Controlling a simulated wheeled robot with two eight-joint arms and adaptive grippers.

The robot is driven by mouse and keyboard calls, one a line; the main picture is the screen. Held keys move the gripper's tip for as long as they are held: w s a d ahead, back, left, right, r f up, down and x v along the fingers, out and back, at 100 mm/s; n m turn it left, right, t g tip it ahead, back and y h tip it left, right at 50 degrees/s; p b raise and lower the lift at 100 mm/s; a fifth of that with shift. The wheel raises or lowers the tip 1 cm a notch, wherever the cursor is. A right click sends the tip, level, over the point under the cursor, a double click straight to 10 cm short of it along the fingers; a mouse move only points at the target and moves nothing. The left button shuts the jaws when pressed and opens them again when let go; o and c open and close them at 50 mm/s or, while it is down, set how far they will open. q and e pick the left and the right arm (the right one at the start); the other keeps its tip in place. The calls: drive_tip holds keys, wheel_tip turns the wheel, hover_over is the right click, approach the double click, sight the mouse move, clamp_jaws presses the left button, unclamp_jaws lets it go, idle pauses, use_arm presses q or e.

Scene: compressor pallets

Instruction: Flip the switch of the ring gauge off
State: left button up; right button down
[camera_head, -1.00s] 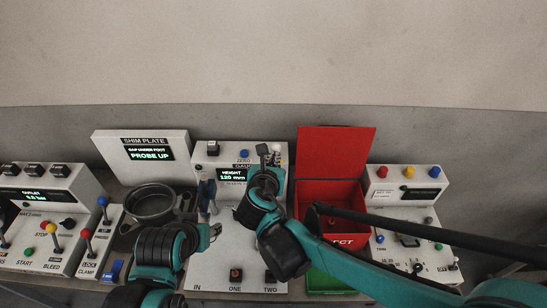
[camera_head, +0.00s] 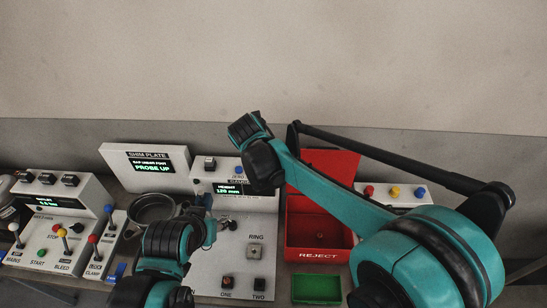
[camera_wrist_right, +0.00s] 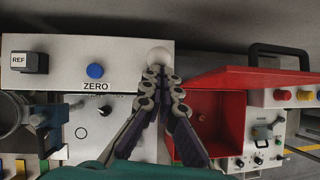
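The ring gauge (camera_head: 208,268) is a white panel with a "HEIGHT 120 mm" display (camera_head: 228,188). A small square switch (camera_head: 254,250) sits under its RING label; its lever position is too small to tell. The black REF switch (camera_wrist_right: 30,62) and blue ZERO button (camera_wrist_right: 95,71) show in the right wrist view. My right gripper (camera_wrist_right: 160,78) has its fingertips drawn together just below a white ball knob (camera_wrist_right: 159,56); I cannot tell whether they touch it. My wrist hides that gripper in the head view. My left gripper (camera_head: 206,205) is over the gauge's left side, its fingers unclear.
An open red REJECT bin (camera_head: 318,254) stands right of the gauge, with a green tray (camera_head: 317,289) in front. A dark round pan (camera_head: 152,208) is at the left, before the SHIM PLATE display (camera_head: 145,160). Lever panels (camera_head: 58,222) stand further left.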

use_arm(q)
drive_tip(key=shift+a+r, duration=0.1)
drive_tip(key=shift+r, duration=0.2)
use_arm(e)
drive_tip(key=shift+w+a, duration=0.2)
drive_tip(key=shift+w, duration=1.5)
drive_tip(key=shift+r, duration=0.1)
drive_tip(key=shift+s+a+r+p, duration=0.1)
drive_tip(key=shift+r+p, duration=0.05)
drive_tip(key=shift+p, duration=0.2)
use_arm(q)
drive_tip(key=shift+s+d+r+p, duration=0.15)
drive_tip(key=shift+s+r+p, duration=0.1)
drive_tip(key=shift+r+p, duration=0.25)
drive_tip(key=shift+s+d+r+p, duration=0.1)
drive_tip(key=shift+s+r+p, duration=0.1)
drive_tip(key=shift+r+p, duration=0.3)
drive_tip(key=shift+s+d+r+p, duration=0.15)
drive_tip(key=shift+s+r+p, duration=0.1)
drive_tip(key=shift+r+p, duration=0.25)
use_arm(e)
drive_tip(key=w+r+v, duration=0.1)
drive_tip(key=v, duration=1.1)
drive_tip(key=shift+w+a+r, duration=0.15)
drive_tip(key=shift+w+r, duration=0.05)
